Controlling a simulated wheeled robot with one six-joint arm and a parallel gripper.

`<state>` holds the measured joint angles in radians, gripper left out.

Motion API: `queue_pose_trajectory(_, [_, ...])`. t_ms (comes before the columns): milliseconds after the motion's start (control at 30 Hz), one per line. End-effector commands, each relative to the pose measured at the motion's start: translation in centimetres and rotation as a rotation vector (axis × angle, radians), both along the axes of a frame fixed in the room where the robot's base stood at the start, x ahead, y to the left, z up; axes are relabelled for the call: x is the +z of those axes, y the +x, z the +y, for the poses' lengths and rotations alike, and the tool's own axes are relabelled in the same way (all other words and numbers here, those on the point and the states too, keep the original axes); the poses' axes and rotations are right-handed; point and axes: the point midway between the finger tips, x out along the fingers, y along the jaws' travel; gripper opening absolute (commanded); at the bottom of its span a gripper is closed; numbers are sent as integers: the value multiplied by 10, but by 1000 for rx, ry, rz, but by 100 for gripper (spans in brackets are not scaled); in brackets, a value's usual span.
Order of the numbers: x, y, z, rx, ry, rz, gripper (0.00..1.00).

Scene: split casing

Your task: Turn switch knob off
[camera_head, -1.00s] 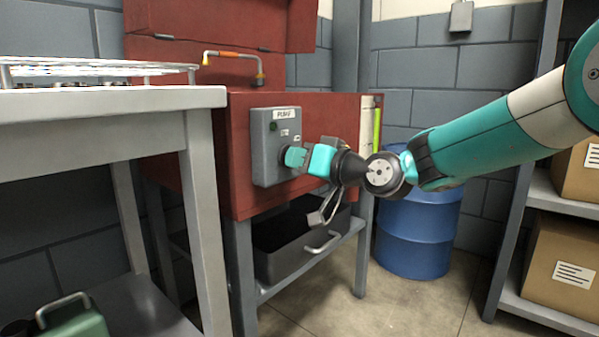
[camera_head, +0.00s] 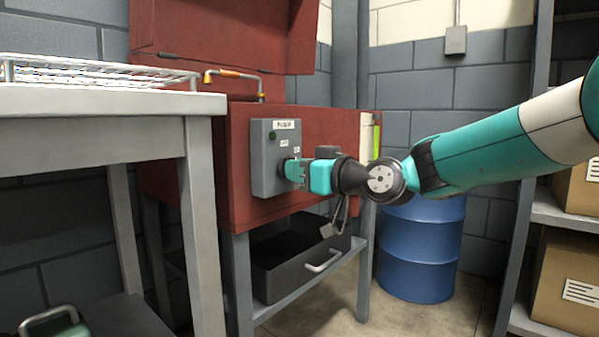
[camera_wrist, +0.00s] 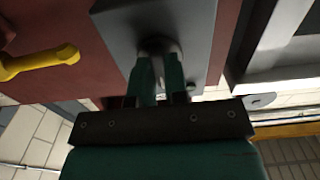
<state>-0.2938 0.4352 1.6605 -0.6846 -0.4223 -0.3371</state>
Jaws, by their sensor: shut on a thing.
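The grey switch box (camera_head: 262,160), labelled PUMP, is fixed to the front of the red cabinet (camera_head: 225,165). It has a green round light near its top and small labels above the knob. My gripper (camera_head: 288,170) is at the lower right of the box, shut on the switch knob (camera_wrist: 158,46). In the wrist view my two green fingers (camera_wrist: 160,80) reach up to the knob on either side, against the grey box (camera_wrist: 112,20). The fingers hide most of the knob, and its exact pointing direction cannot be read.
A grey table (camera_head: 110,103) with a wire rack (camera_head: 100,72) stands at left. A dark drawer or tray (camera_head: 285,275) sits under the cabinet. A blue drum (camera_head: 422,250) stands behind my arm. Shelves with cardboard boxes (camera_head: 565,275) are at right. A yellow handle (camera_wrist: 40,63) shows in the wrist view.

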Motion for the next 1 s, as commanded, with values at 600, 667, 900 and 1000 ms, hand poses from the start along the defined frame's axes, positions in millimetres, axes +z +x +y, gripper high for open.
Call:
queue_pose_trajectory(600, [0, 0, -1, -1, -1, 0, 39])
queue_pose_trajectory(667, [0, -1, -3, -1, -1, 0, 39])
queue_pose_trajectory(900, [2, -24, -34, -5, -2, 2, 39])
queue_pose_trajectory(1000, [2, -40, -55, -8, -2, 3, 39])
